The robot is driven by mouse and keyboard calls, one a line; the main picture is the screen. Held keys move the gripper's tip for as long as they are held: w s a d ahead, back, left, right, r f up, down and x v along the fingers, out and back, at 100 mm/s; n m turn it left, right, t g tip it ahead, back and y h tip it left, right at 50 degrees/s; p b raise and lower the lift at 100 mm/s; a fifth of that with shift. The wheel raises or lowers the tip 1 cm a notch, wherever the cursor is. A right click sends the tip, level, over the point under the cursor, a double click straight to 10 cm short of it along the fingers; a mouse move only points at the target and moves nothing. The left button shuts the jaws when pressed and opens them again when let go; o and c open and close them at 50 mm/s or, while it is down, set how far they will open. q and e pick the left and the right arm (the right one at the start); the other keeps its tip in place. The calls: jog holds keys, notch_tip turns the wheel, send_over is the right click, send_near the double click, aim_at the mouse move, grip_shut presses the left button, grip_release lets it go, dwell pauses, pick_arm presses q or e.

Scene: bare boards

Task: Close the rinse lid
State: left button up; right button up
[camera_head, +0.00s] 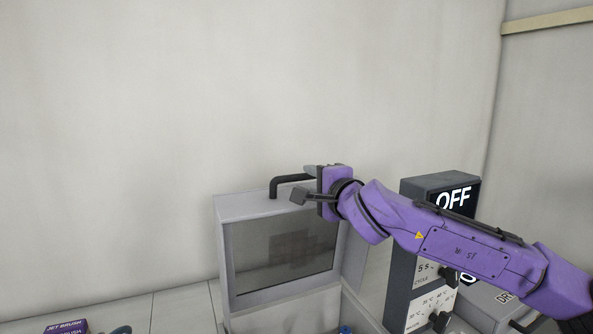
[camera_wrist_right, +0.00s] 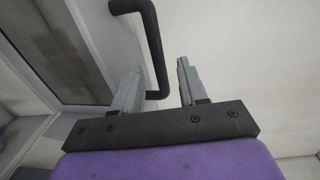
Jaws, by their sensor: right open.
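The rinse lid (camera_head: 220,240) seems to be the grey-framed panel with a dark window, standing raised in the head view. Its frame also shows at the left of the right wrist view (camera_wrist_right: 95,60). A black bent handle (camera_head: 275,187) is at its top edge; it also shows in the wrist view (camera_wrist_right: 152,45). My right gripper (camera_head: 304,182) is open at the handle's right end. In the wrist view one end of the handle appears between the fingers (camera_wrist_right: 160,88); I cannot tell whether they touch it. My left gripper is not in view.
A dark control panel with an OFF sign (camera_head: 440,190) and dials (camera_head: 440,320) stands right of the lid, partly behind my right arm. A purple box marked JET BRUSH (camera_head: 67,328) is at the lower left. Pale wall (camera_head: 150,130) lies behind; the space above is free.

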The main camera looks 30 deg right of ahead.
aim_at(305, 177)
jog(key=w, duration=0.2)
jog(key=w+p, duration=0.1)
jog(key=w, duration=0.1)
jog(key=w+d, duration=0.1)
jog(key=w, duration=0.1)
jog(key=shift+w+d+f+p, duration=0.1)
jog(key=shift+w+f+p, duration=0.05)
jog(key=shift+f+p, duration=0.25)
jog(key=shift+w, duration=0.1)
jog(key=shift+a+r, duration=0.1)
jog(key=shift+a, duration=0.1)
